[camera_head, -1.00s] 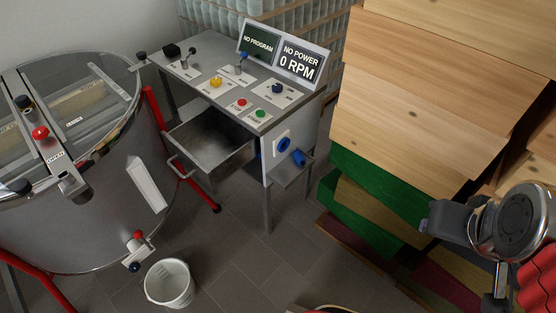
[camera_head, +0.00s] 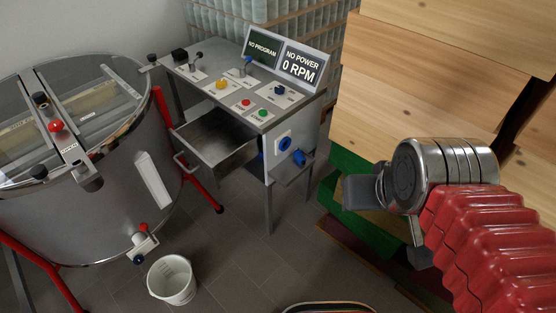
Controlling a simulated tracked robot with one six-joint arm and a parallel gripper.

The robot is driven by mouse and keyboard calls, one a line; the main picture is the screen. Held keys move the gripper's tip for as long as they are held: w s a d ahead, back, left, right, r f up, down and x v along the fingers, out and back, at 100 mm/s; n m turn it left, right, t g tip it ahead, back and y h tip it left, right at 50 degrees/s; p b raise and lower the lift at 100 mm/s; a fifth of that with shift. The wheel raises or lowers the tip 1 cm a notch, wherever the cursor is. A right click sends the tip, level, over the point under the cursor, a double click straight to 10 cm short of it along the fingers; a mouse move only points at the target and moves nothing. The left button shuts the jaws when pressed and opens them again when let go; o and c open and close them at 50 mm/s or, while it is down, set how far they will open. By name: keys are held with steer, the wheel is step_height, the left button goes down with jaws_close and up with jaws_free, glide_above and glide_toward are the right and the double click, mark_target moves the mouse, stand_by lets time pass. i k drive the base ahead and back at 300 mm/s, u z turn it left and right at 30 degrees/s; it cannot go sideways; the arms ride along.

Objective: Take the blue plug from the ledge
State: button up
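The blue plug (camera_head: 299,157) lies on the small grey ledge (camera_head: 292,175) on the right side of the control desk, just below and right of a round blue socket (camera_head: 285,143) on a white plate. My gripper (camera_head: 387,225) is at the right of the view, in front of the stacked wooden boxes. It is to the right of the plug and apart from it. Its two dark fingers stand apart, with nothing seen between them.
The control desk (camera_head: 240,97) has buttons, levers, an open drawer (camera_head: 215,140) and a display reading "NO POWER 0 RPM". A steel drum (camera_head: 110,215) stands at the left, with a white bucket (camera_head: 171,281) beside it. Wooden boxes (camera_head: 430,60) stand right. Floor before the desk is clear.

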mark_target(299, 155)
steer(key=u, duration=0.85)
steer(key=i, duration=1)
steer(key=u, duration=0.05)
